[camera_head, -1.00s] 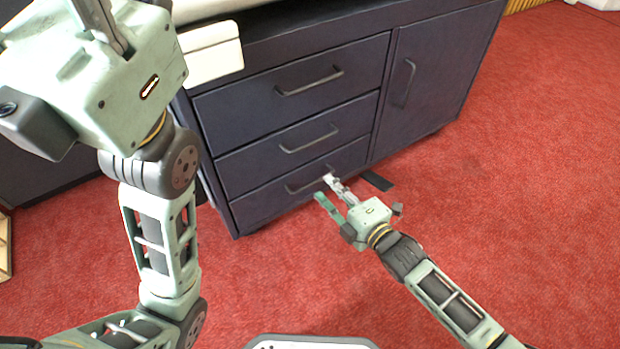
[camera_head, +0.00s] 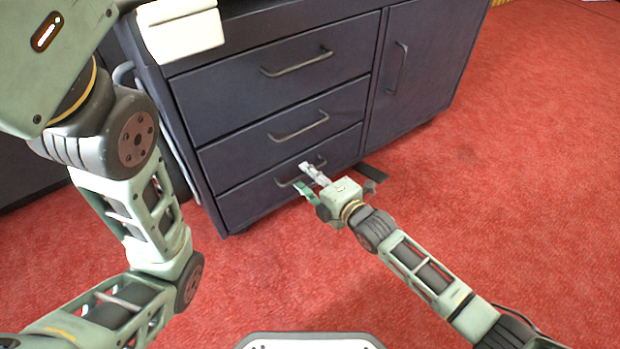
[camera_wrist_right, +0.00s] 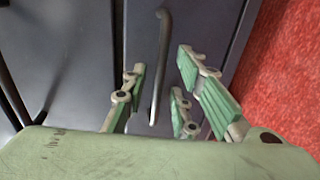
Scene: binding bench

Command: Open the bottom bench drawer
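The bottom drawer (camera_head: 245,205) is the lowest of three dark blue drawer fronts on the bench, and it is closed flush. Its dark bar handle (camera_head: 284,184) is partly hidden by my right gripper (camera_head: 303,177), which is at the drawer front. In the right wrist view the handle (camera_wrist_right: 162,55) runs between the spread fingers of my right gripper (camera_wrist_right: 160,78). The fingers are open on either side of it, and no contact shows. Of my left gripper only the pale green body (camera_head: 45,50) shows at the upper left; its fingers are out of frame.
The middle drawer (camera_head: 240,155) and top drawer (camera_head: 230,100) above are closed, as is the cabinet door (camera_head: 425,60) to the right. A white box (camera_head: 180,35) sits on the bench top. Red carpet (camera_head: 480,220) in front of the bench is clear apart from my arms.

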